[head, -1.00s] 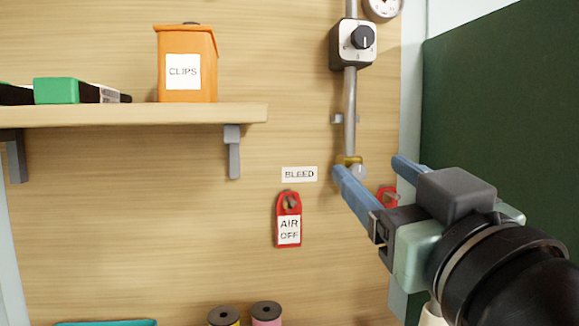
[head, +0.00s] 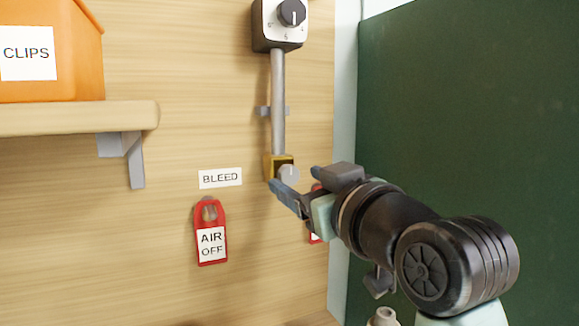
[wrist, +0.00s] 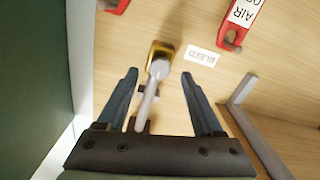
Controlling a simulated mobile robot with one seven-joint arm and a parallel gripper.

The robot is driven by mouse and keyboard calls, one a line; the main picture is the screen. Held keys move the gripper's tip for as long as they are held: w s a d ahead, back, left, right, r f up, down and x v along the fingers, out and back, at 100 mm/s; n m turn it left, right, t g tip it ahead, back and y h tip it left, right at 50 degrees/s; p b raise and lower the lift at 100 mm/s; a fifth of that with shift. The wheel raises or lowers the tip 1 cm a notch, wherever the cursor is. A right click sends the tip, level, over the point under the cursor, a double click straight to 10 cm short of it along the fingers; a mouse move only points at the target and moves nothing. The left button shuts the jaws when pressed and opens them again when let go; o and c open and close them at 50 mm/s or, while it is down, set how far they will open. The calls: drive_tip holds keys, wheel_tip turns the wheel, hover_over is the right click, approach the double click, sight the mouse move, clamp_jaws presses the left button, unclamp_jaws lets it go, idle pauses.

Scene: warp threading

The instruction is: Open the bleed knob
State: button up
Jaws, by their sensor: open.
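The bleed knob (head: 289,174) is a small pale grey round knob on a brass block (head: 272,166) at the lower end of a grey pipe. The white BLEED label (head: 220,178) is on the wall to its left. My gripper (head: 297,181) is open, with one blue finger on each side of the knob in the head view. In the wrist view the knob (wrist: 159,67) and brass block (wrist: 160,50) lie around and just beyond the line between the open fingertips (wrist: 158,75). I cannot tell whether a finger touches the knob.
A red AIR OFF tag (head: 211,236) hangs on the wall at left. Another red tag (head: 314,237) is partly hidden behind my gripper. A dial box (head: 279,22) sits higher on the pipe (head: 278,100). A shelf (head: 75,118) carries an orange CLIPS box (head: 50,85). A green panel (head: 450,120) stands at right.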

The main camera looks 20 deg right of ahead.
sight(291, 176)
drive_tip(key=shift+w+p, duration=0.3)
drive_tip(key=shift+w, duration=1.2)
drive_tip(key=shift+c, duration=0.3)
clamp_jaws()
